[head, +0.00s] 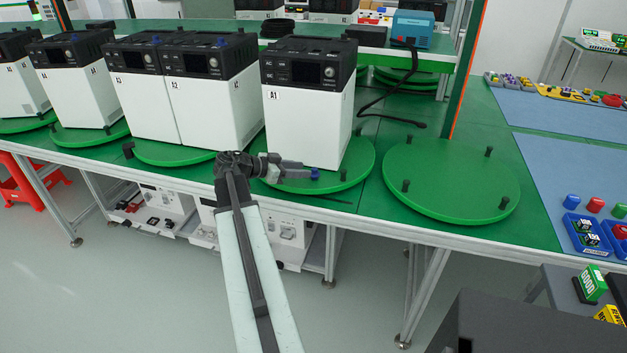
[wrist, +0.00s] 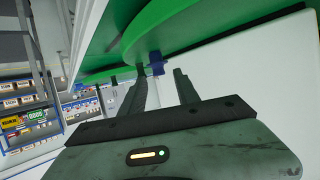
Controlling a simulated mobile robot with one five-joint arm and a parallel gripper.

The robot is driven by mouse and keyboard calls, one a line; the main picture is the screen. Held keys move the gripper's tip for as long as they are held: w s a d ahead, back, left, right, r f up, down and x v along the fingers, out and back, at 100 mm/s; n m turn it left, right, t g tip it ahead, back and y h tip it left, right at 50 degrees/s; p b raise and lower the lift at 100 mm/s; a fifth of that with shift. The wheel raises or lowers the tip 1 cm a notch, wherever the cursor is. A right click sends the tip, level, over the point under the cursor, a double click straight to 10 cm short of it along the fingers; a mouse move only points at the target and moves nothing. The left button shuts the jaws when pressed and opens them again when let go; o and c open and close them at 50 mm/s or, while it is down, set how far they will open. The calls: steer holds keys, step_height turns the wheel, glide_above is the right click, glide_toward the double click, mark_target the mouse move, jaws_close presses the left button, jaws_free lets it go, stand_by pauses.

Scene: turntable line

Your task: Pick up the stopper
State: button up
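A small blue stopper (head: 315,174) sits at the front rim of the green turntable (head: 341,180) that carries the white unit marked A1 (head: 305,127). In the wrist view the blue stopper (wrist: 157,64) is at the turntable's edge, just beyond the fingertips and roughly between them. My gripper (head: 303,173) reaches in from the left, low in front of the unit. In the wrist view my gripper (wrist: 160,74) has its two fingers apart with a gap between them. I cannot tell whether a finger touches the stopper.
More white units (head: 80,85) stand on turntables to the left. An empty green turntable (head: 450,178) with dark pegs is on the right. A black cable (head: 392,118) lies behind it. Blue bins (head: 587,236) and coloured caps are at the far right.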

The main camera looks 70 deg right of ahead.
mark_target(315, 169)
steer(key=b+x, duration=0.1)
steer(key=x, duration=0.5)
steer(key=shift+s+b, duration=0.15)
steer(key=shift+b, duration=0.25)
steer(key=shift+a, duration=0.15)
jaws_close()
